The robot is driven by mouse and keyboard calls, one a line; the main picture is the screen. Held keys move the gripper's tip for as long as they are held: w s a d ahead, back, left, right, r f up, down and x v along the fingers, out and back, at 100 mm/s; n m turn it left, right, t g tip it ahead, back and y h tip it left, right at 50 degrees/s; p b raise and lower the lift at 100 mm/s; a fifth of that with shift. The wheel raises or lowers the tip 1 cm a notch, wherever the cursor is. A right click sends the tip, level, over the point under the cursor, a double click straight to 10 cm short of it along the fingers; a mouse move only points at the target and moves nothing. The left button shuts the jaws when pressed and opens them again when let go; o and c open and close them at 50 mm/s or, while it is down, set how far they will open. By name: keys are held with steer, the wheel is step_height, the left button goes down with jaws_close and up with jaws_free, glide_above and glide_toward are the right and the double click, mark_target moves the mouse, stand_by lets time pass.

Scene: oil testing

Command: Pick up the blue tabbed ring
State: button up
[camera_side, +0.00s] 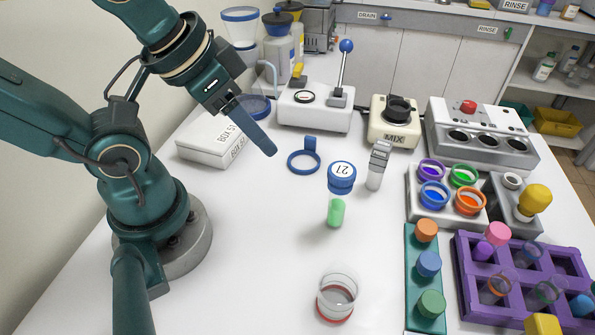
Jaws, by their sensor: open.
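The blue tabbed ring (291,162) lies flat on the white table near the middle, with its tab (310,143) pointing to the back right. My gripper (268,150) hangs in the air to the left of the ring, its blue fingers pointing down and to the right. The fingers overlap each other in this view, so the gap between them is hidden. Nothing shows in the gripper, and it appears apart from the ring.
A blue-capped vial (342,178) with green liquid stands right of the ring. A white box (213,139) lies to the left. The lever device (315,115) stands behind. A clear cup (337,299) is in front. The table front left of the vial is clear.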

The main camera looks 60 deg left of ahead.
steer(key=shift+o, duration=1.1)
steer(key=s+a+f+m+g+y, duration=0.2)
steer(key=a+f+m+g+y, duration=0.15)
steer(key=a+y, duration=0.45)
steer(key=m+t+y, duration=0.2)
steer(key=m+t, duration=0.6)
steer(key=m, duration=1.4)
glide_above(309, 142)
steer(key=s, duration=0.2)
steer(key=f, duration=0.6)
steer(key=shift+s+d+f, duration=0.15)
steer(key=shift+d+f, duration=0.05)
steer(key=shift+f, duration=0.05)
steer(key=f, duration=0.1)
steer(key=d+f+m+h, duration=0.1)
steer(key=f+m, duration=0.1)
steer(key=shift+s+d+t, duration=0.2)
steer(key=shift+d+t, duration=0.05)
steer(key=shift+d, duration=0.05)
steer(key=shift+s+d+f+m+h, duration=0.2)
steer(key=shift+f+m+h, duration=0.25)
steer(key=shift+f, duration=0.1)
steer(key=shift+x, duration=2.5)
